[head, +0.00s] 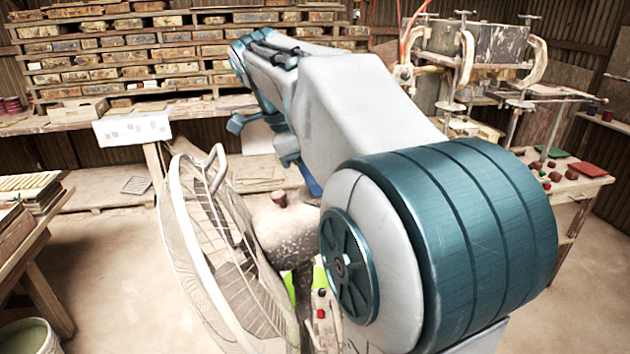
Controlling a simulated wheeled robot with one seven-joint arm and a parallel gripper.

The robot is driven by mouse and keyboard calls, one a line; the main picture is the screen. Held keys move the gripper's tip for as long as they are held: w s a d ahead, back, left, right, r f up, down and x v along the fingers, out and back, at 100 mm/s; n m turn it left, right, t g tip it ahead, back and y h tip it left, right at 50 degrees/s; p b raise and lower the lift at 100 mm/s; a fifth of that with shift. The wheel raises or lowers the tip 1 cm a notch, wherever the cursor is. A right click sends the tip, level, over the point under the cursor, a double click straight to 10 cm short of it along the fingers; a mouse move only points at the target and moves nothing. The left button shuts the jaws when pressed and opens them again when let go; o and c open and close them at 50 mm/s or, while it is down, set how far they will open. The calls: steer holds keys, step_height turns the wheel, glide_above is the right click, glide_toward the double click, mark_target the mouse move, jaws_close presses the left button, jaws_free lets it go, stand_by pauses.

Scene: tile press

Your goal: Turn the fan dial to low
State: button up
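A large fan with a cream wire cage (222,262) stands at the lower middle, seen from the side and turned to the left. Its worn, pale motor housing (287,236) sits behind the cage. A small dark red knob (279,198) shows at the top of the housing. Lower down, a pale panel (327,328) carries a small dark part and a red part; my arm partly covers it. I cannot tell which of these is the fan dial, and no setting marks are readable. My gripper is not visible; my own arm fills the middle and right.
A rack of tile-filled shelves (110,60) stands along the back wall. A metal press (480,50) stands at the back right, above a bench with coloured pieces (560,185). A wooden table (30,235) and a bucket (30,338) are at left. The floor between is open.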

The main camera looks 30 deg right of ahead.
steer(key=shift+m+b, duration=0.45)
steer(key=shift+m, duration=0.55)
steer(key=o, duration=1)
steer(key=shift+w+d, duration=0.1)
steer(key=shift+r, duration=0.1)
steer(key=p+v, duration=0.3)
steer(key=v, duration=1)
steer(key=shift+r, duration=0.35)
